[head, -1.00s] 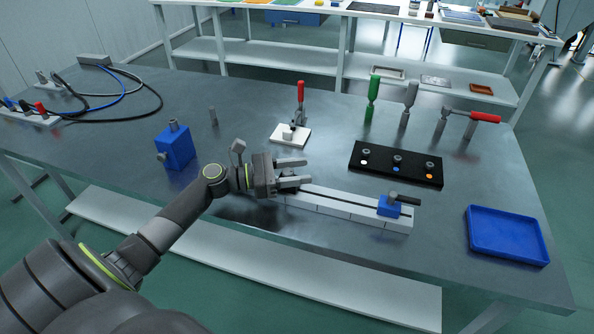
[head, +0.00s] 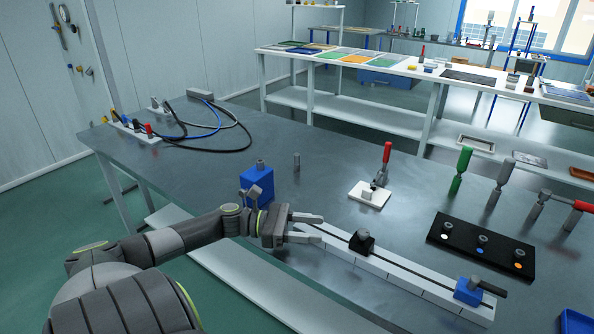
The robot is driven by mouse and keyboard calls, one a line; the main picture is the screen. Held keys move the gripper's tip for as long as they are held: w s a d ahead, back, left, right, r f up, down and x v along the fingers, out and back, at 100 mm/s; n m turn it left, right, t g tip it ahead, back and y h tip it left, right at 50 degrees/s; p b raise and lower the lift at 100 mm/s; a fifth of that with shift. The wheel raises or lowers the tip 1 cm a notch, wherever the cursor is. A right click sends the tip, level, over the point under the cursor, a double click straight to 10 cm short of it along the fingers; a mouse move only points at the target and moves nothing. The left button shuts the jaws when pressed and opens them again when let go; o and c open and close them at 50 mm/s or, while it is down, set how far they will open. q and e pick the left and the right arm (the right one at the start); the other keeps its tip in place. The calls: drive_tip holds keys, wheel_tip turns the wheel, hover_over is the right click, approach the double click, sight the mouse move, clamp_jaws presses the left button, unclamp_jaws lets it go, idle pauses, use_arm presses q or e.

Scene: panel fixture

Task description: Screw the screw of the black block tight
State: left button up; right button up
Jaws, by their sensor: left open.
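The black block (head: 362,242) sits on the slotted light rail (head: 400,277), near its middle. A small dark knob, seemingly its screw, shows on top; how tight it is cannot be told. A blue block (head: 467,291) with a dark handle sits at the rail's right end. My left gripper (head: 318,228) is open and empty, its fingers pointing right over the rail's left end, to the left of the black block and apart from it. My right gripper is not in view.
A blue box-shaped valve (head: 257,186) stands just behind my left gripper. A white plate with a red-handled clamp (head: 371,193) lies behind the rail. A black panel with coloured dots (head: 480,246) and a green-handled tool (head: 461,170) are at right. Cables (head: 215,135) lie far left.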

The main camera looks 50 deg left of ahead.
use_arm(q)
drive_tip(key=shift+v, duration=1.15)
drive_tip(key=shift+s+a, duration=0.25)
drive_tip(key=shift+a, duration=0.1)
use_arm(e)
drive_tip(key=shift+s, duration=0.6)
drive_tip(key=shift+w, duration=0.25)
